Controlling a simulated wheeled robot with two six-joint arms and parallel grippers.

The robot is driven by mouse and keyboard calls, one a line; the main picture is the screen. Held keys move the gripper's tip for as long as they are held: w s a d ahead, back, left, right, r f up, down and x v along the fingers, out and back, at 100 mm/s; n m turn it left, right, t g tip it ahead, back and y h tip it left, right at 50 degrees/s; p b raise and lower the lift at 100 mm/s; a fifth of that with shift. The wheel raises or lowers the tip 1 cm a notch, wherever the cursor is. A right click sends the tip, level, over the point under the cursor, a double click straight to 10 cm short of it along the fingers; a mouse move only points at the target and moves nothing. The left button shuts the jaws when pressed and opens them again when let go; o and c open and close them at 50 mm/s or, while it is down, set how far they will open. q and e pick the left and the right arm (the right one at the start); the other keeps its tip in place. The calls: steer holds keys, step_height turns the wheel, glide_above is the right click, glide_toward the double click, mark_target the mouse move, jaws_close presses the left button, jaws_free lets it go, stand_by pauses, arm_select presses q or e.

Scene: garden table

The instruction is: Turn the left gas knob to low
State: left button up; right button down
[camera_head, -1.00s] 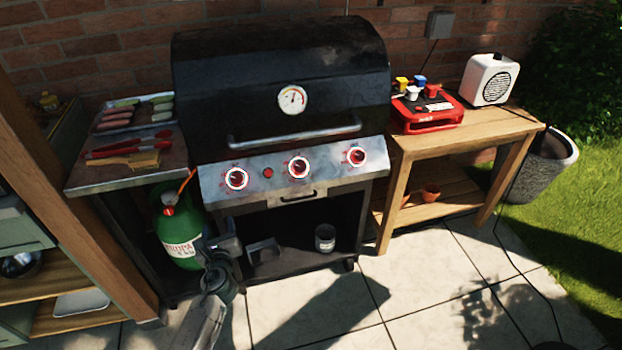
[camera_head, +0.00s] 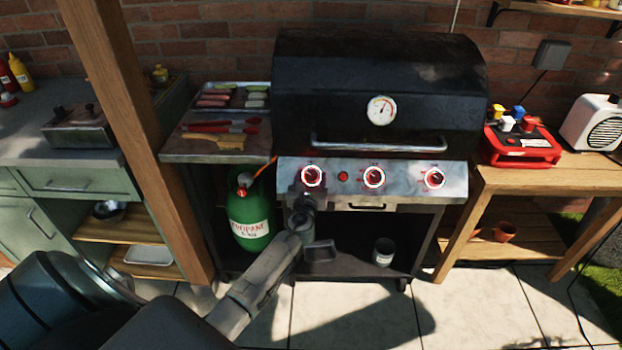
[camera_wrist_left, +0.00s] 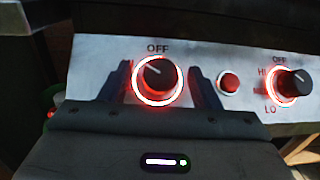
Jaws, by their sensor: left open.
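The left gas knob (camera_head: 312,176) is a dark dial with a glowing red-white ring at the left of the grill's front panel (camera_head: 340,190). In the left wrist view the knob (camera_wrist_left: 158,76) sits between the two fingers, its pointer line slanting up-left, near the "OFF" print above. My left gripper (camera_wrist_left: 158,92) is open, one finger either side of the knob, with gaps left between fingers and knob. In the head view the left gripper (camera_head: 304,198) is just below the knob. "LO" print around this knob is hidden. My right gripper is not in view.
The middle knob (camera_head: 374,177) and right knob (camera_head: 434,178) share the panel, with a small red button (camera_head: 343,176) beside the left knob. The grill lid (camera_head: 375,95) is closed above. A side shelf (camera_head: 215,150) with food and tongs and a green propane tank (camera_head: 250,215) stand left.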

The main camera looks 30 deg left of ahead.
arm_select(q)
steer(key=shift+w, duration=0.1)
steer(key=c, duration=1)
